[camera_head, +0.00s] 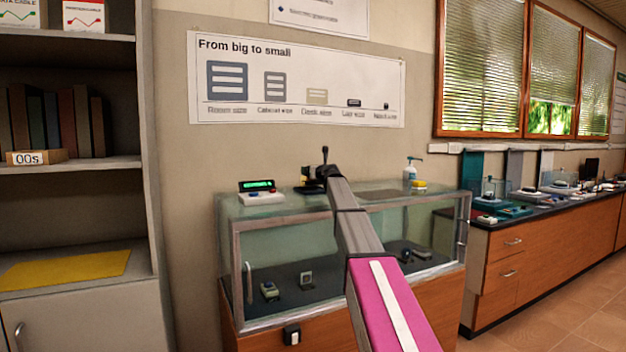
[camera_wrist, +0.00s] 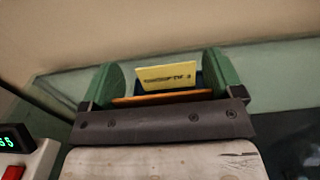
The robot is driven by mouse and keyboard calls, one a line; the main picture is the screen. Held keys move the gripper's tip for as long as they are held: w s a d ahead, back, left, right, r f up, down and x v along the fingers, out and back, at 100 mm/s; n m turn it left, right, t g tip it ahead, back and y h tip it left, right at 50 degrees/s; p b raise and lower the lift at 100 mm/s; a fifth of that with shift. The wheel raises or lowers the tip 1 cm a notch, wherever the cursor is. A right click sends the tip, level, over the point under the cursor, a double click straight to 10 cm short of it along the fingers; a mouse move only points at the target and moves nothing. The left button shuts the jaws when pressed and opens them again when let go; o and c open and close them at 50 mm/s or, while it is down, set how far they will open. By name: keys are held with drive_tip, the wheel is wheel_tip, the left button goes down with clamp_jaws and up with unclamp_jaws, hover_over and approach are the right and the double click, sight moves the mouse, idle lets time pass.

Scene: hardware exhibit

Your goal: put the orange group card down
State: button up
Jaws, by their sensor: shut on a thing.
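The orange group card (camera_wrist: 162,98) shows in the wrist view as a thin orange strip between the green fingers of my gripper (camera_wrist: 166,82). My gripper is shut on it. A yellow piece with small dark print (camera_wrist: 168,76) stands just beyond the strip, with dark blue around its lower edge; I cannot tell whether it belongs to the card. In the head view my gripper (camera_head: 316,182) is a small dark shape over the top of the glass display case (camera_head: 290,208), partly hidden by my arm. The card cannot be made out there, nor whether it touches the glass.
A device with a green display (camera_head: 259,193) stands on the case top, left of my gripper; it also shows in the wrist view (camera_wrist: 16,140). A pump bottle (camera_head: 410,171) and a yellow item (camera_head: 419,186) stand at the right end. The wall is close behind.

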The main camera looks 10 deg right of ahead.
drive_tip(key=shift+f, duration=1.6)
drive_tip(key=shift+f, duration=0.15)
drive_tip(key=o, duration=0.7)
drive_tip(key=v, duration=1.2)
drive_tip(key=shift+s, duration=0.15)
